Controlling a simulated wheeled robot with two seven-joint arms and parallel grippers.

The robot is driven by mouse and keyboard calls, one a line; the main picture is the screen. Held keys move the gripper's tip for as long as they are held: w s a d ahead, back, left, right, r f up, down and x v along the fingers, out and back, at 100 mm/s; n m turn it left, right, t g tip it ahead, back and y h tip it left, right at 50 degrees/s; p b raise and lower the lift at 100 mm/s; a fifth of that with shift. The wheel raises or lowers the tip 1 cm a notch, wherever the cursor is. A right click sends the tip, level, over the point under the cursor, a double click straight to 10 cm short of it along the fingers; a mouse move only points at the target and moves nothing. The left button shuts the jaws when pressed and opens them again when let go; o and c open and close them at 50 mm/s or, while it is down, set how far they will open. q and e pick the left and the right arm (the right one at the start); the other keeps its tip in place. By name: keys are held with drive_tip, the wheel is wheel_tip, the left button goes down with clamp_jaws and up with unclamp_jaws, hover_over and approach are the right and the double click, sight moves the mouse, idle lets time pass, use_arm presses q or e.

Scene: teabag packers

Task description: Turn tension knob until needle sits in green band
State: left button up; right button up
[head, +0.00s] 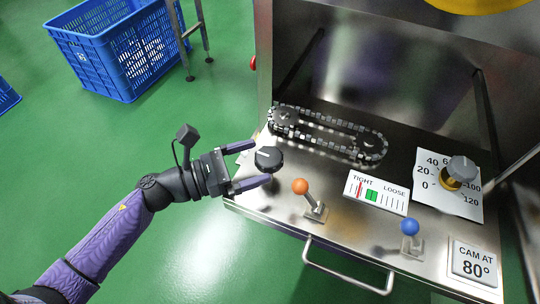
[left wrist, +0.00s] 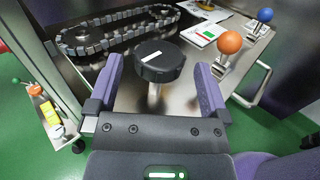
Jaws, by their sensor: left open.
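The black tension knob (head: 268,158) stands at the left edge of the steel panel. My left gripper (head: 256,164) is open, with one finger on either side of the knob. In the left wrist view, the knob (left wrist: 159,61) with its white mark sits between the open fingers, apart from both. The tension gauge (head: 376,193) reads TIGHT at left and LOOSE at right. Its red needle (head: 360,189) stands left of the green band (head: 372,196), toward TIGHT. My right gripper is not in view.
An orange-topped lever (head: 301,187) stands close right of my left gripper, and a blue-topped lever (head: 410,227) farther right. A chain loop (head: 330,135) lies behind the knob. A grey dial knob (head: 461,168) and a CAM AT 80° sign (head: 474,263) are at the right.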

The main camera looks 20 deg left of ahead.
sight(263, 168)
use_arm(q)
drive_tip(key=shift+x, duration=1.8)
drive_tip(key=c, duration=1.2)
drive_tip(key=shift+o, duration=0.2)
drive_tip(key=n+t+y+p, duration=0.2)
drive_tip(key=n+t+y, duration=0.2)
drive_tip(key=n+y, duration=0.1)
drive_tip(key=shift+r+y+p, duration=0.1)
drive_tip(key=shift+y+p, duration=0.2)
drive_tip(key=shift+y, duration=0.4)
drive_tip(key=shift+n+t+y, duration=0.4)
drive_tip(key=shift+t+y, duration=0.1)
drive_tip(key=shift+y, duration=0.1)
drive_tip(key=shift+n+y, duration=0.6)
drive_tip(key=shift+y, duration=0.3)
drive_tip(key=shift+n+t+y, duration=0.4)
drive_tip(key=shift+n+y, duration=0.4)
drive_tip(key=shift+y, duration=0.5)
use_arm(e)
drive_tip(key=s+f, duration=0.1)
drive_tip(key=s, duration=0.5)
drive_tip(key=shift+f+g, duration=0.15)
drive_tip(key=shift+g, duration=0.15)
use_arm(q)
drive_tip(key=shift+y, duration=0.3)
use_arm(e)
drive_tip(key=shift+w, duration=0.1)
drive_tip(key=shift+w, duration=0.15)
